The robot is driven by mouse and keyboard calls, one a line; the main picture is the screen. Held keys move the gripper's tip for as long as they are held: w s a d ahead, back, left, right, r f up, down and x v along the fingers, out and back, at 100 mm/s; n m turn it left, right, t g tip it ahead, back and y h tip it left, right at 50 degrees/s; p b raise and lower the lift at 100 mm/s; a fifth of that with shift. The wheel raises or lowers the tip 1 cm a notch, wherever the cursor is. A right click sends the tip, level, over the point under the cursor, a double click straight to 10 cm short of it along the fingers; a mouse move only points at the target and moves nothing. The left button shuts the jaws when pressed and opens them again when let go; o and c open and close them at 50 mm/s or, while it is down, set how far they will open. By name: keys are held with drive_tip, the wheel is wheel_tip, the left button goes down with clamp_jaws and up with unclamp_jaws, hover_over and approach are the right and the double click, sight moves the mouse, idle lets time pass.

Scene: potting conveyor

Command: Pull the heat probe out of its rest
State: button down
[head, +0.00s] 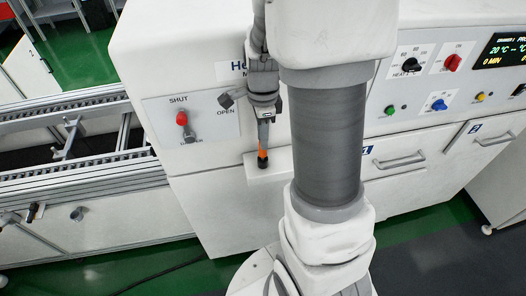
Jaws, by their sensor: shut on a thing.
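My gripper (264,118) points down at the front of the white machine, left of my own arm link. It is shut on the heat probe (262,152), whose orange part shows below the fingers with a dark end under it. The probe is upright. Its dark lower end is at the rest (270,172), a small white ledge on the machine front. I cannot tell how deep the probe sits in the rest. My arm hides the rest's right side.
Knobs and buttons, a display (505,48) and drawers with handles (400,161) are on the right. A conveyor frame (80,177) stands at the left. Green floor shows below.

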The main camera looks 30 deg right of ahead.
drive_tip(key=shift+r+p, duration=0.95)
drive_tip(key=shift+r, duration=0.3)
drive_tip(key=shift+r, duration=0.1)
drive_tip(key=shift+r+p, duration=1.4)
wheel_tip(320, 180, up, 7)
drive_tip(key=p, duration=0.2)
idle(0.6)
